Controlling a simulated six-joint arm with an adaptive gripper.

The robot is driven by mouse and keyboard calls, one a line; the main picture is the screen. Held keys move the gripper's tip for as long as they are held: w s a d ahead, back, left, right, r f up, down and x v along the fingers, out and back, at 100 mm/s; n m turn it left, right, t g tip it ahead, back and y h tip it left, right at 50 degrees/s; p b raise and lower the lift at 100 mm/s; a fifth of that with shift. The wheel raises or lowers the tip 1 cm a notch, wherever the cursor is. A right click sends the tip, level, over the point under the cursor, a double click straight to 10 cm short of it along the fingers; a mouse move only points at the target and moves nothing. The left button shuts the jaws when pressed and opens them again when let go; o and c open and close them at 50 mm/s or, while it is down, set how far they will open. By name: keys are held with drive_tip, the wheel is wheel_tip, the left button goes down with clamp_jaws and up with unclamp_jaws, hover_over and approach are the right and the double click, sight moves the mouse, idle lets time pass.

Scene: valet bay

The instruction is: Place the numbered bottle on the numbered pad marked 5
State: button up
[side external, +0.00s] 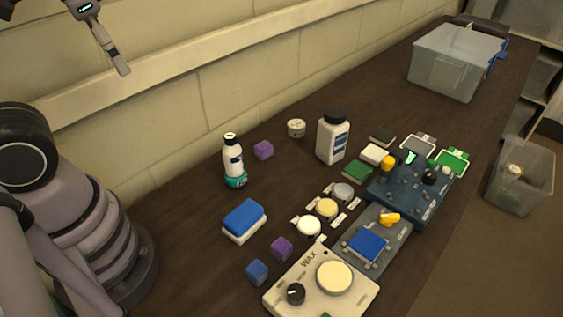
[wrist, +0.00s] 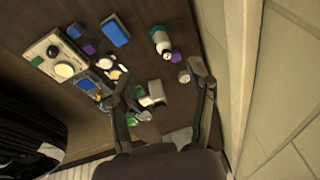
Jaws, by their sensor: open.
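A small white bottle (side external: 232,158) with a dark cap and teal base stands upright near the wall; it also shows in the wrist view (wrist: 160,38). A larger white bottle (side external: 332,140) with a black cap stands farther back. I cannot read a number on either. Round discs in grey (side external: 343,191), yellow (side external: 326,208) and white (side external: 308,226) lie beside small labels, and square pads in white (side external: 374,154) and green (side external: 357,172) lie beyond; no 5 is legible. My gripper (side external: 122,70) is high at the upper left, open and empty, its fingers spread in the wrist view (wrist: 160,78).
A blue-topped sponge (side external: 244,218), purple cubes (side external: 263,149) and a blue cube (side external: 257,272) lie on the dark bench. A wax unit (side external: 350,297) and a blue fixture (side external: 405,195) fill the front right. A clear bin (side external: 445,80) stands at the back. The wall borders the bench.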

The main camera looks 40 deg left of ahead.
drive_tip(key=s+r+n+t, duration=0.1)
drive_tip(key=r+t+h, duration=0.1)
drive_tip(key=shift+s+d+r+n+t, duration=0.2)
drive_tip(key=shift+s+r+n+t, duration=0.15)
drive_tip(key=shift+r+n+t, duration=0.05)
